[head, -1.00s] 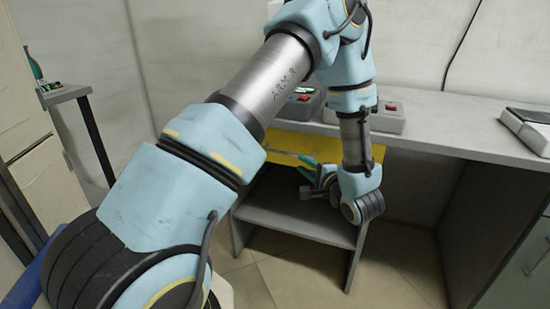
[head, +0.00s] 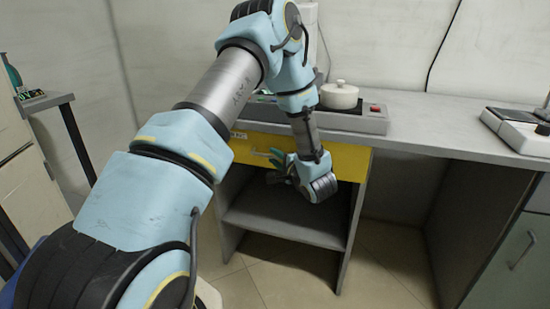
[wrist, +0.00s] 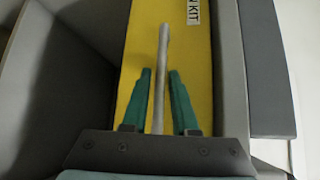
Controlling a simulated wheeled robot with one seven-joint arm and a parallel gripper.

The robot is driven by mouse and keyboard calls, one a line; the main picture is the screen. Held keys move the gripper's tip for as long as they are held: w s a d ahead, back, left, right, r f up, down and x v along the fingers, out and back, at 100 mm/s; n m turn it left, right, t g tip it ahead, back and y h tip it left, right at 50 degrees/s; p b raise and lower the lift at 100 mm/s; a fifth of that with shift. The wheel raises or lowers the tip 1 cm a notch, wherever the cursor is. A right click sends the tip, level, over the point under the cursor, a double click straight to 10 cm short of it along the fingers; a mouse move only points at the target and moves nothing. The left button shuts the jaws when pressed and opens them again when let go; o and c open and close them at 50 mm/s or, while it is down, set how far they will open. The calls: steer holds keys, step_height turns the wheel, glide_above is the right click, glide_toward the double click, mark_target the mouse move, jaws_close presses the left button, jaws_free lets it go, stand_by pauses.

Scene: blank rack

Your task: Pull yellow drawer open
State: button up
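The yellow drawer (head: 347,162) sits under the grey counter, above an open shelf, and its front looks flush with the cabinet. My arm covers part of it in the head view. Its front also fills the middle of the wrist view (wrist: 196,70), with a partly visible label at the top. The pale bar handle (wrist: 163,70) runs between the two green fingers of my gripper (wrist: 160,95). The fingers are apart, with a gap visible on each side of the bar. In the head view my gripper (head: 279,160) is at the drawer front, by the handle (head: 260,153).
A white lidded pot (head: 339,95) stands on a cooker unit (head: 350,119) on the counter (head: 430,125) above the drawer. A grey-white device (head: 520,132) lies at the right. Below the drawer is an open shelf (head: 285,224). Floor shows in front.

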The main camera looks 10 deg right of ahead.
jaws_close()
stand_by(1.3)
